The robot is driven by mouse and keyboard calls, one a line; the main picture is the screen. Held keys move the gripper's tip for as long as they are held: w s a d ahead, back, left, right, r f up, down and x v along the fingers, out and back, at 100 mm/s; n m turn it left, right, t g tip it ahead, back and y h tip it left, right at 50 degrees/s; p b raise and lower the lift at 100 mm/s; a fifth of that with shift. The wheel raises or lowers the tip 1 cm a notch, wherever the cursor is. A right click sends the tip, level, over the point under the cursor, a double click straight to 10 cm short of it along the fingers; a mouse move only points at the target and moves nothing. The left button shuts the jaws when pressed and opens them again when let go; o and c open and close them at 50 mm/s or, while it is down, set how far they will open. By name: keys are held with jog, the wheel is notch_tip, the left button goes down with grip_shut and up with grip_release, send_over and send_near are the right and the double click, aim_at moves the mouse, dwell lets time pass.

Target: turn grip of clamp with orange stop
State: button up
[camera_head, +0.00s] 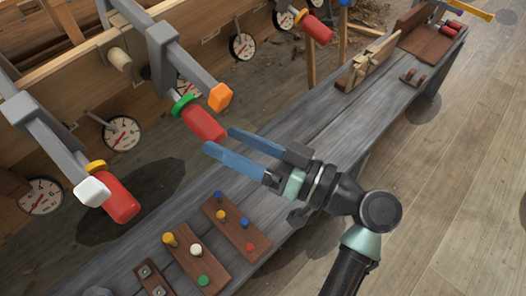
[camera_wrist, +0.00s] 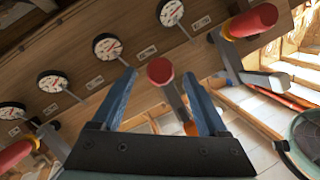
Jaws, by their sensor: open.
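The clamp with the orange stop (camera_head: 220,97) hangs on the hull's edge by its grey frame (camera_head: 162,50). Its red grip (camera_head: 203,122) has a green collar (camera_head: 183,105) at its upper end. My gripper (camera_head: 219,141) is open, with its blue fingers pointing at the lower end of this grip. In the wrist view the red grip's round end (camera_wrist: 160,71) appears between the two open fingers, and the orange stop (camera_wrist: 190,128) is partly hidden behind the right finger. I cannot tell whether the fingers overlap the grip; no contact is visible.
A clamp with a white stop (camera_head: 92,191) and red grip (camera_head: 121,200) is at the left. Another red grip (camera_head: 318,28) is at the top. Round dials (camera_head: 122,133) line the hull. The grey bench (camera_head: 290,130) below carries peg boards (camera_head: 235,224) and wooden pieces.

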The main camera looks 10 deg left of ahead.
jog(key=v, duration=0.5)
jog(key=shift+s+d, duration=0.1)
jog(key=shift+d, duration=0.15)
jog(key=shift+a, duration=0.1)
dwell(1.1)
jog(key=w+d+r+m+t+h, duration=0.1)
jog(key=w+r+m+t+h, duration=0.1)
jog(key=w+r+t+h, duration=0.6)
jog(key=w+r+m+t+h, duration=0.3)
jog(key=w+r, duration=0.1)
jog(key=r, duration=0.8)
jog(key=s+d+r+m+t+h, duration=0.1)
jog(key=s+r+t+h, duration=0.2)
jog(key=s+r+t, duration=0.5)
jog(key=s+d+r+m+t+h, duration=0.1)
jog(key=s+r+m+t+h, duration=0.2)
jog(key=r, duration=1)
notch_tip(320, 180, up, 26)
jog(key=s+n+g+p, duration=0.1)
jog(key=p, duration=2.5)
jog(key=shift+s, duration=0.3)
